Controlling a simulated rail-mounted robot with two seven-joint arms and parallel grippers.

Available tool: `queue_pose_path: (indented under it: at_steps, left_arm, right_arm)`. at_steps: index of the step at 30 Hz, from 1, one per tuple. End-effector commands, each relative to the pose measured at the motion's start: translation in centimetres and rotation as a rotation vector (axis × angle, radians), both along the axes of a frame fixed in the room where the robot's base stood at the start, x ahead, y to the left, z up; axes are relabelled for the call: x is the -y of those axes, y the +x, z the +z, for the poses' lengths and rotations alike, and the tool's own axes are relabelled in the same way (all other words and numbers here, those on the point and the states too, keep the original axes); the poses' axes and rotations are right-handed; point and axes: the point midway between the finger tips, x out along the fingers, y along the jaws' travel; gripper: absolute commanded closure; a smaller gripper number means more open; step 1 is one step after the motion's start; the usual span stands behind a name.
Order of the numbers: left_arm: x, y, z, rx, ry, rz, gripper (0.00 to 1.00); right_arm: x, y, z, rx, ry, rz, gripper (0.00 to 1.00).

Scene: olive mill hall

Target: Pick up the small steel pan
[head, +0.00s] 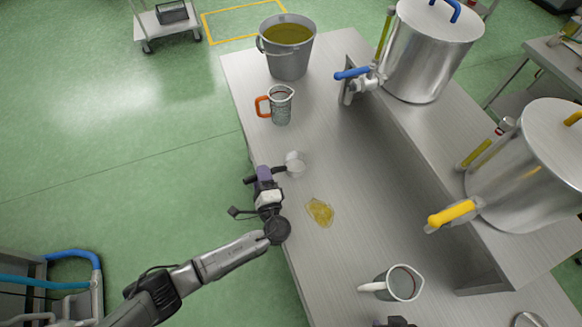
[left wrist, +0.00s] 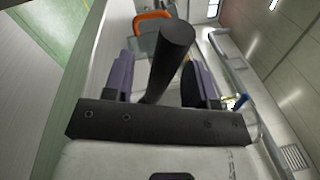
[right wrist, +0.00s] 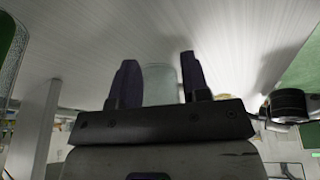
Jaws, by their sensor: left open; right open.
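The small steel pan (head: 295,162) sits near the left edge of the steel table, its dark handle pointing left toward my left gripper. My left gripper (head: 266,177) is open at that handle. In the left wrist view the black handle (left wrist: 168,60) stands between the two spread purple fingers of the left gripper (left wrist: 160,78); I cannot tell whether they touch it. The pan's bowl is not clearly visible there. My right gripper (right wrist: 160,85) is open, with a pale translucent object between or behind its fingers. Only a bit of it shows at the head view's bottom edge.
A grey bucket (head: 287,60) of yellow-green liquid and an orange-handled jug (head: 281,108) stand farther back. A white-handled jug (head: 403,284) stands in front. Steel drums with blue (head: 425,55) and yellow (head: 530,170) taps stand on the raised shelf.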

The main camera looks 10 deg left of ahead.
Motion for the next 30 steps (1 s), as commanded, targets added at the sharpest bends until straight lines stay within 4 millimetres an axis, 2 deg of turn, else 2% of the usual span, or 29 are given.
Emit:
queue_pose_path:
  at_steps: [6, 15, 30]
  left_arm:
    - [-1.0, 1.8, 0.3, 0.000, 0.000, 0.000, 0.48]
    - [-1.1, 2.0, 0.3, -0.001, -0.001, -0.001, 0.48]
    - [-1.1, 2.0, 0.3, -0.001, -0.001, -0.001, 0.95]
  right_arm:
    - [-0.1, 0.0, 0.1, 0.000, 0.004, -0.003, 0.57]
    - [-0.2, 0.0, 0.1, 0.000, 0.008, -0.005, 0.57]
    - [-0.1, 0.0, 0.0, -0.001, 0.004, -0.002, 0.57]
